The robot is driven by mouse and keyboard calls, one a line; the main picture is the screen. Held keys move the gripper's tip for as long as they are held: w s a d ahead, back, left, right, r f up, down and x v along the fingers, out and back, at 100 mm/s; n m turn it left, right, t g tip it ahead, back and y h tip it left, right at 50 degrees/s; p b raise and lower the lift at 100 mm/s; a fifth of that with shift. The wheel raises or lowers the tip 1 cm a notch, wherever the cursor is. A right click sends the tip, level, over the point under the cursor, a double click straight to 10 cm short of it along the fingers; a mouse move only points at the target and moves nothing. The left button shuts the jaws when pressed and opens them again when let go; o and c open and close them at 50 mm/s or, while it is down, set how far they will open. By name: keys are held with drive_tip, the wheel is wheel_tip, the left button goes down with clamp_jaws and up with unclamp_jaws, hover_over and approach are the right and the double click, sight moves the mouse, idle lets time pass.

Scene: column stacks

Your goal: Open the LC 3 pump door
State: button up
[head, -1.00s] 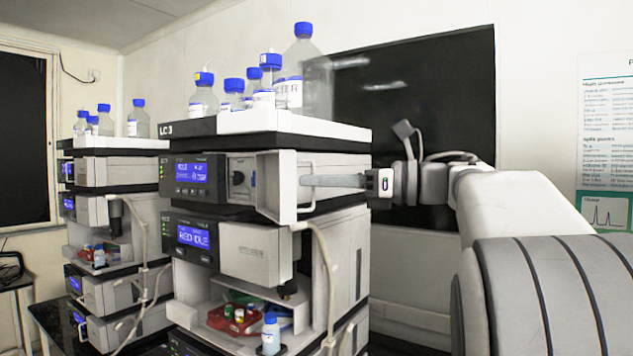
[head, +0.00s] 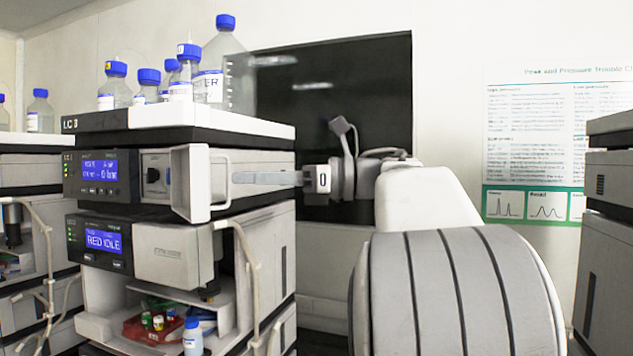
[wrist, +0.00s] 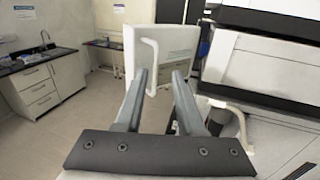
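The LC 3 pump door (head: 190,182) is a pale panel standing swung out from the pump module, with the knob (head: 152,175) and dark interior exposed beside it. Its white bar handle (head: 221,180) faces right, towards my gripper (head: 236,178). In the wrist view the door (wrist: 172,48) stands upright ahead, with its handle (wrist: 150,62) near the left fingertip. My gripper (wrist: 161,73) has its fingers apart and holds nothing that I can see. The fingertips are close to the handle; I cannot tell whether they touch it.
Blue-capped bottles (head: 212,87) stand on top of the LC 3 stack. Below the pump, a tube (head: 243,245) hangs in front of an open bay with a red tray (head: 150,330) and small bottles. Another stack (head: 608,230) is at the right edge.

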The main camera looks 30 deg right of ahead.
drive_tip(key=b+v, duration=0.1)
drive_tip(key=v, duration=1.3)
drive_tip(key=shift+r, duration=0.1)
